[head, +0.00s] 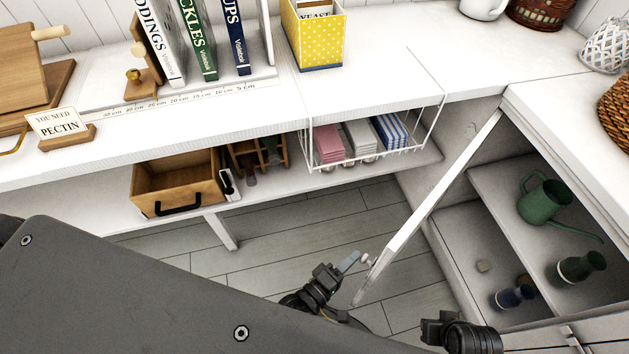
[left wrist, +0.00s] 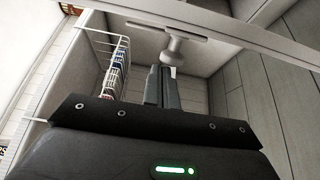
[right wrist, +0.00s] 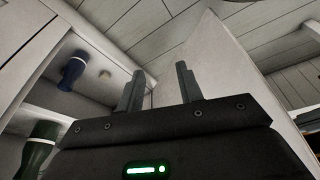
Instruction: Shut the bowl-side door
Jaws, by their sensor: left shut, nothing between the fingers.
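The white door (head: 430,205) of the right-hand cabinet stands open and shows nearly edge-on in the head view; its broad face appears in the right wrist view (right wrist: 225,75). A pale round knob (head: 368,260) sits on its outer side near the free end. My left gripper (head: 349,262) is shut and empty, its fingertips close by the knob, which also shows in the left wrist view (left wrist: 175,50); I cannot tell whether they touch. My right gripper (right wrist: 158,85) is open and empty, on the cabinet side of the door, low by the opening.
A wire basket (head: 365,145) hangs under the counter left of the door. The grey floor (head: 290,235) between is clear.

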